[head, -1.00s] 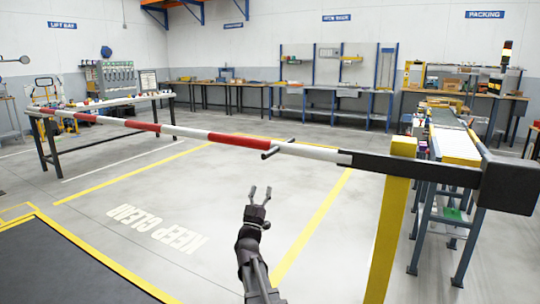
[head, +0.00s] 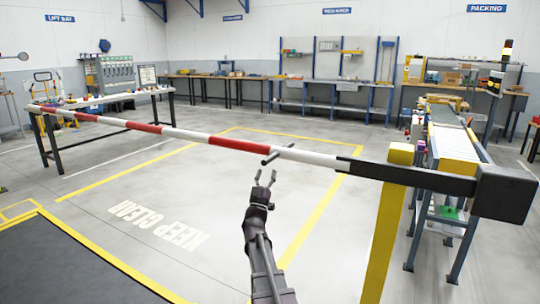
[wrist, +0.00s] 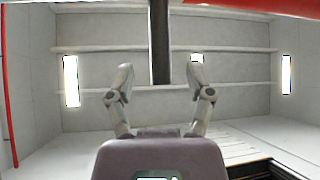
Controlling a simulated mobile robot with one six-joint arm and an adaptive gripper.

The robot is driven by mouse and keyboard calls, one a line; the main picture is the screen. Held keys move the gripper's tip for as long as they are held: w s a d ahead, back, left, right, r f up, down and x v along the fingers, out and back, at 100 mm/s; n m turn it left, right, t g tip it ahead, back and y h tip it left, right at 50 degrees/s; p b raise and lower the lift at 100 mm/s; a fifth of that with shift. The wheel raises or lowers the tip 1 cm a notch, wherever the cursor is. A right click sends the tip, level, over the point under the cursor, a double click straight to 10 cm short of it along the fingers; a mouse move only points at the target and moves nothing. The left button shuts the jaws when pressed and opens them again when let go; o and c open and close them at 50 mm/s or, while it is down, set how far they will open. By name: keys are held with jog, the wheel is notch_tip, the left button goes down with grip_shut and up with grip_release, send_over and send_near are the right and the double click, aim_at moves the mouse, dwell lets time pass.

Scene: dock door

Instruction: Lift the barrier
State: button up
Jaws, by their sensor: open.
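The barrier is a long red-and-white pole (head: 190,136) lying level across the floor area. Its dark right end carries a black block (head: 505,193), beside a yellow post (head: 393,225). A short dark handle (head: 269,159) sticks out from the pole near its middle. My gripper (head: 266,174) is open and empty, pointing up just below the handle in the head view. In the wrist view, my two fingers (wrist: 160,76) are spread, and a dark bar (wrist: 159,40) that looks like the handle shows between them. I cannot tell whether they touch.
A roller conveyor (head: 450,140) stands at the right behind the post. A table with small items (head: 95,100) stands at the far left near the pole's tip. The floor marked KEEP CLEAR (head: 160,225) is empty. Workbenches (head: 335,88) line the back wall.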

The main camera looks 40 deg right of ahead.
aim_at(270, 159)
jog(key=shift+p+x, duration=1.65)
jog(key=shift+x, duration=1.15)
jog(key=shift+c, duration=0.2)
grip_shut()
